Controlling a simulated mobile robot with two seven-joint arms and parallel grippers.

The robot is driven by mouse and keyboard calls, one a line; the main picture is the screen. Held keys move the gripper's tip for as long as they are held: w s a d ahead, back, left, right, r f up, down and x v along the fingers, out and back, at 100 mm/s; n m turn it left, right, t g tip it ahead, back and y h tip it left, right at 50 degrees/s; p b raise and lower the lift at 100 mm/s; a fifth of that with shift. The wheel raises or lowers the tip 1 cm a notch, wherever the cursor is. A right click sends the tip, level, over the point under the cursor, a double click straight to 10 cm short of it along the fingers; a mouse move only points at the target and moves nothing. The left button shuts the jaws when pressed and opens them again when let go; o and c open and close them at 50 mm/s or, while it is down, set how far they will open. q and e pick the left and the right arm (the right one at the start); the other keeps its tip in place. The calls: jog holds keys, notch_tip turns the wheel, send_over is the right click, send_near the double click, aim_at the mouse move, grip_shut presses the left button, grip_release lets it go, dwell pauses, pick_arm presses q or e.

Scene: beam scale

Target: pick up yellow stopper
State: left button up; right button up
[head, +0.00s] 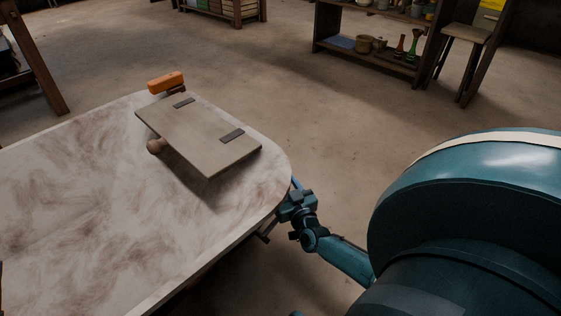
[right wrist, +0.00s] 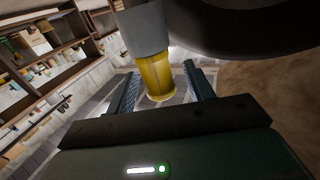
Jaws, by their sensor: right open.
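The yellow stopper (right wrist: 156,76) is a short yellow cylinder in the right wrist view, joined to the end of a grey cylinder (right wrist: 143,27). My right gripper (right wrist: 160,72) is open, with one finger on each side of the stopper. Gaps show between the stopper and both fingers. In the head view my right gripper (head: 286,210) is at the table's right edge, partly hidden by it. I cannot make out the stopper in the head view. My left gripper is not in view.
A pale mottled table (head: 75,190) carries a tilted board (head: 195,135) with two dark strips. An orange block (head: 166,82) and a round wooden knob (head: 156,146) are beside the board. A dark rounded body (right wrist: 245,25) overhangs the stopper. Shelves (head: 370,45) stand far back.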

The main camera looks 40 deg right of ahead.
aim_at(284, 184)
jog(key=shift+s, duration=0.1)
jog(key=shift+c, duration=0.7)
jog(key=c, duration=0.9)
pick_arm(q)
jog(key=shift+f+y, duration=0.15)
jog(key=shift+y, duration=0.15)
pick_arm(e)
jog(key=shift+r, duration=0.15)
